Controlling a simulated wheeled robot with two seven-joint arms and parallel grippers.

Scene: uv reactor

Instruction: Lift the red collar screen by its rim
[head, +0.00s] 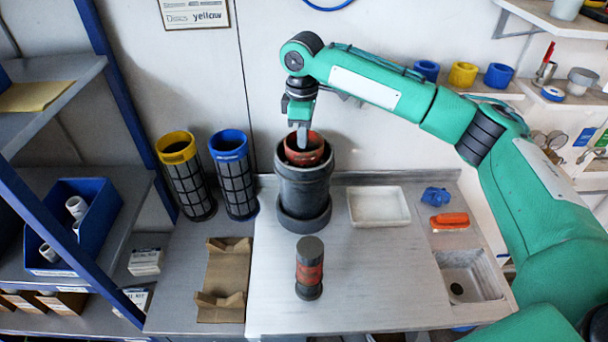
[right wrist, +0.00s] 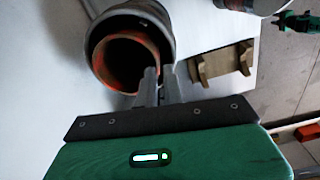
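The red collar screen (head: 305,150) sits upright inside the dark grey reactor vessel (head: 303,190), its red rim showing at the top. In the right wrist view the screen (right wrist: 118,42) is a red-orange ring within the grey vessel mouth. My right gripper (head: 302,137) points down at the screen's back rim. Its two fingers (right wrist: 159,76) are close together at the rim, one on the inner side and one on the outer, and look shut on it. The exact contact is hard to see.
Yellow-topped (head: 185,180) and blue-topped (head: 233,175) mesh screens stand left of the vessel. A brown cradle (head: 225,280) and a dark red-banded cylinder (head: 309,268) are in front. A white tray (head: 378,206), orange tool (head: 450,221) and sink (head: 468,275) lie right.

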